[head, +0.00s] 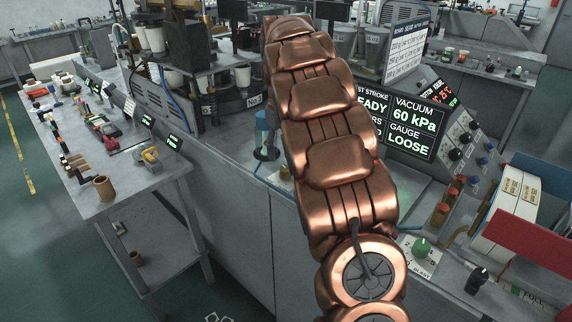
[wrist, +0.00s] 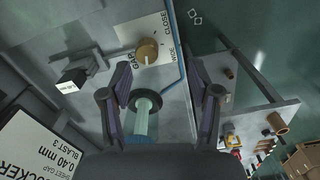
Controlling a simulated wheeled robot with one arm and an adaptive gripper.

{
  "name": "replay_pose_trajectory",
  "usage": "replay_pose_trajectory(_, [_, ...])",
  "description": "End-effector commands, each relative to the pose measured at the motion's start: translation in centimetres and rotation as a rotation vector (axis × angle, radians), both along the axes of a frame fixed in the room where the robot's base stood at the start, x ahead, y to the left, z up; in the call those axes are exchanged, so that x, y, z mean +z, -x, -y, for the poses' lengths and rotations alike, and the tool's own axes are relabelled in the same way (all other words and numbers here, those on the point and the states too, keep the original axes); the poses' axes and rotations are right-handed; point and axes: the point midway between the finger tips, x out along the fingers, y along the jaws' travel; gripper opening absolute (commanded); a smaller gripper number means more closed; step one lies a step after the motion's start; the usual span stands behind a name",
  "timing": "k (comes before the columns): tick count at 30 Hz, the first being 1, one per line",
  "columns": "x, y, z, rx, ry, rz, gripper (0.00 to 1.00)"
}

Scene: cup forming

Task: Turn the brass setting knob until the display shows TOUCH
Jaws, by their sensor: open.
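The brass setting knob (wrist: 147,51) shows in the wrist view on a pale plate lettered GAP, CLOSE and WIDE. My gripper (wrist: 160,72) is open and empty, its two dark fingers spread wide. The knob lies beyond the fingertips, a little left of the middle between them, and looks untouched. In the head view the display (head: 413,126) reads VACUUM 60 kPa and GAUGE LOOSE. My copper-coloured arm hides the display's left part. It also hides my gripper in that view.
A pale green cylinder with a dark collar (wrist: 144,116) stands between my fingers' lines in the wrist view. A black block with a white face (wrist: 72,80) is to the left.

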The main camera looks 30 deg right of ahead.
Motion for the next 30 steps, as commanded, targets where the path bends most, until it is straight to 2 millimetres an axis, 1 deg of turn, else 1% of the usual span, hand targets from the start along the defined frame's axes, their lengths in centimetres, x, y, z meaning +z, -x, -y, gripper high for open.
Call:
replay_pose_trajectory(1, [-0.1, -0.7, 0.8, 0.006, -0.001, 0.004, 0.62])
replay_pose_trajectory(4, [-0.4, -1.4, 1.7, 0.02, -0.005, 0.007, 0.62])
replay_pose_trajectory(10, [-0.7, -2.0, 2.3, 0.031, -0.006, 0.012, 0.62])
replay_pose_trajectory(14, [-1.6, -1.9, 2.2, 0.031, -0.007, 0.009, 0.62])
replay_pose_trajectory(17, [-2.5, -1.9, 2.3, 0.031, -0.007, 0.009, 0.62])
replay_pose_trajectory(27, [-6.7, -1.9, 2.2, 0.031, -0.008, 0.007, 0.62])
replay_pose_trajectory(30, [-7.6, -1.9, 2.2, 0.031, -0.007, 0.01, 0.62])
